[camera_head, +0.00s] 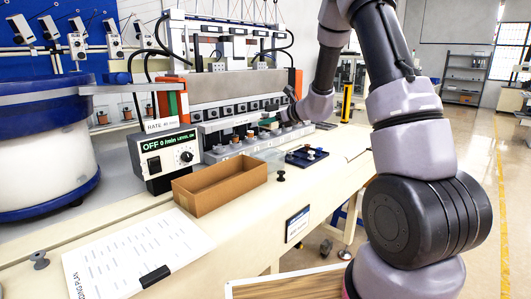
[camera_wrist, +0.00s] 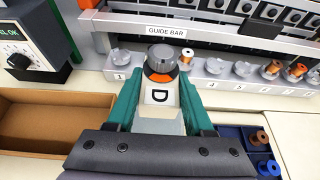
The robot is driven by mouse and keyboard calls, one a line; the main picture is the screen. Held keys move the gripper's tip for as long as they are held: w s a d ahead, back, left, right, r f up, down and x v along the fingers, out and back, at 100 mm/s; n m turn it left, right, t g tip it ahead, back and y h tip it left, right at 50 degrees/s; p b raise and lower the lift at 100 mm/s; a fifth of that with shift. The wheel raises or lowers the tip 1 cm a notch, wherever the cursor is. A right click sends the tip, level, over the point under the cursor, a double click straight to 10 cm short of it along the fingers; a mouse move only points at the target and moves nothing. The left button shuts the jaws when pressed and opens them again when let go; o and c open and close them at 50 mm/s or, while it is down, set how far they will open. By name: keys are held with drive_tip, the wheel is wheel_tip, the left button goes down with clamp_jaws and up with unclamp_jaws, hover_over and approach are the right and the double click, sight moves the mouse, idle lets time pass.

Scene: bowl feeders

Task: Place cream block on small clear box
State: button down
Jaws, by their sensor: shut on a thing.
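My gripper (camera_wrist: 160,92) has teal fingers and is shut on a cream block (camera_wrist: 157,120), which fills the gap between them. In the head view my gripper (camera_head: 268,122) is small and reaches in front of the guide-bar row; the block cannot be made out there. The small clear box (camera_head: 270,157) stands on the bench between the cardboard box and the blue tray. I cannot make it out clearly in the wrist view, where my gripper covers that area.
An open cardboard box (camera_head: 222,184) lies left of the clear box, and a blue tray (camera_head: 306,158) with spools lies right. A numbered row of grey knobs and spools (camera_wrist: 243,70) runs behind. A rate controller (camera_head: 165,157) stands at left.

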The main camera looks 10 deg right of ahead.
sight(269, 153)
wheel_tip(269, 153, down, 10)
drive_tip(key=shift+r, duration=0.1)
idle(0.4)
drive_tip(key=shift+c, duration=1.4)
unclamp_jaws()
drive_tip(key=shift+f, duration=0.2)
